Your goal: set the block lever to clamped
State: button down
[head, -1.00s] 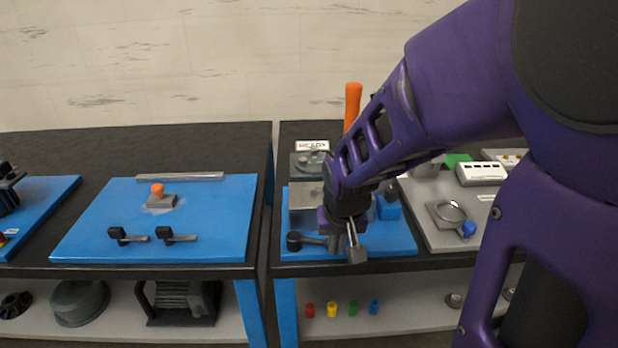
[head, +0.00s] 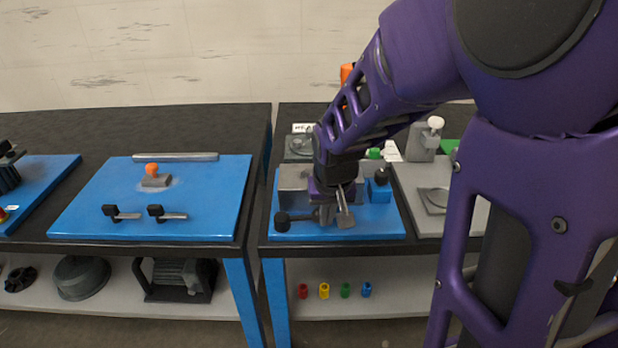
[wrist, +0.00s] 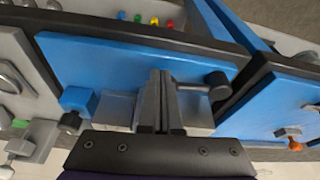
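A lever with a round black knob (head: 282,221) points left at the front of the blue plate (head: 385,222), in front of a grey metal block (head: 293,183). The knob also shows in the wrist view (wrist: 217,84), right of my fingers, with its grey bar running toward them. My gripper (head: 338,214) is over the front of this plate, just right of the lever's bar. In the wrist view my fingers (wrist: 160,105) are together, with nothing visible between them. They hide the lever's pivot end, so I cannot tell whether they touch it.
A blue block (head: 379,192) with a black knob stands right of my gripper. A grey plate (head: 420,212) lies farther right. On the left table, another blue plate (head: 90,220) carries two small black-handled levers and an orange knob (head: 152,169). A gap separates the tables.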

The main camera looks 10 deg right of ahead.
jog(key=shift+w+d, duration=0.15)
jog(key=shift+w, duration=0.4)
jog(key=shift+w+d, duration=0.15)
jog(key=shift+w, duration=0.35)
